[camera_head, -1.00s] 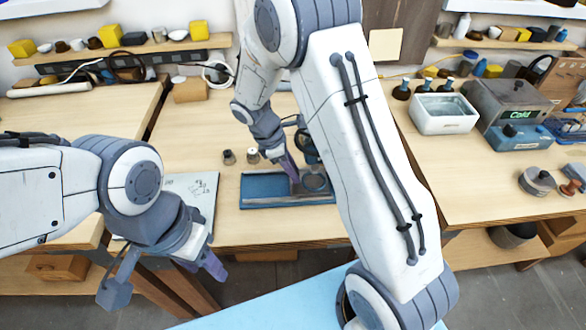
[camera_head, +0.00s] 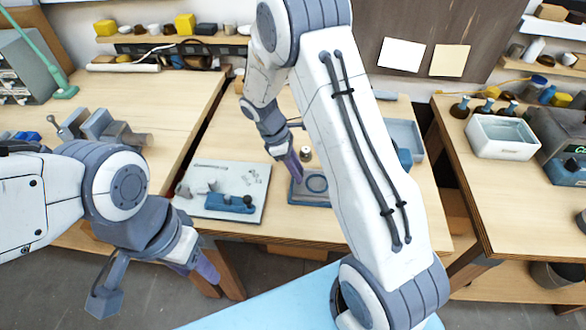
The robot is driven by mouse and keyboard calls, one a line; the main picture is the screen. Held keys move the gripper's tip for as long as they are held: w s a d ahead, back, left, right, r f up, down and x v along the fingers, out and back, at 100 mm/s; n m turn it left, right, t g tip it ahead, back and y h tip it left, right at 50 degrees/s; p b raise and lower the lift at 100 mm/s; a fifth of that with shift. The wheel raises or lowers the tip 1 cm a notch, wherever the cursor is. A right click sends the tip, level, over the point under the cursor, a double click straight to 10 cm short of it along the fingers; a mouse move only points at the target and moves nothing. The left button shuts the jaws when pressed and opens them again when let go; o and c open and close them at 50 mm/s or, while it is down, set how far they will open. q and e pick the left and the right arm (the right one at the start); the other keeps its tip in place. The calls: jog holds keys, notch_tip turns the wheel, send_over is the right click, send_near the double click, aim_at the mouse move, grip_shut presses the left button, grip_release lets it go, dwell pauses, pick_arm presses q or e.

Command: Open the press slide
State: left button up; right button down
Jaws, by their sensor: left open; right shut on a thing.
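The press has a low blue base with a grey press slide (camera_head: 317,184) on it, marked by a round ring. It lies on the middle table, left of my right forearm, which hides its right part. My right gripper (camera_head: 295,168) points down at the slide's left end, near the left edge of the base, and is shut on it. The exact grip is too small to tell. My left gripper (camera_head: 155,284) is open and empty, low at the left, in front of the table edge and well away from the press.
A pale board (camera_head: 224,180) with a blue fixture (camera_head: 230,203) lies just left of the press. A small dark-topped knob (camera_head: 305,154) stands behind the press. A white tub (camera_head: 502,136) stands on the right table. The left table's front is mostly clear.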

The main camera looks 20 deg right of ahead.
jog(key=c, duration=0.6)
grip_release()
jog(key=b+v, duration=0.1)
jog(key=v, duration=0.9)
jog(key=shift+r, duration=0.3)
jog(key=s+a+r+m+y, duration=0.1)
jog(key=s+a, duration=0.4)
jog(key=s, duration=0.3)
jog(key=s+a+r+m+t+y, duration=0.1)
jog(key=s+a+m+y, duration=0.1)
jog(key=s+a, duration=0.3)
jog(key=s+a+r+m+t+y, duration=0.1)
jog(key=s+a, duration=0.3)
jog(key=s, duration=0.9)
jog(key=shift+a+r+m+y, duration=0.4)
jog(key=shift+r+y, duration=0.1)
jog(key=shift+r, duration=0.1)
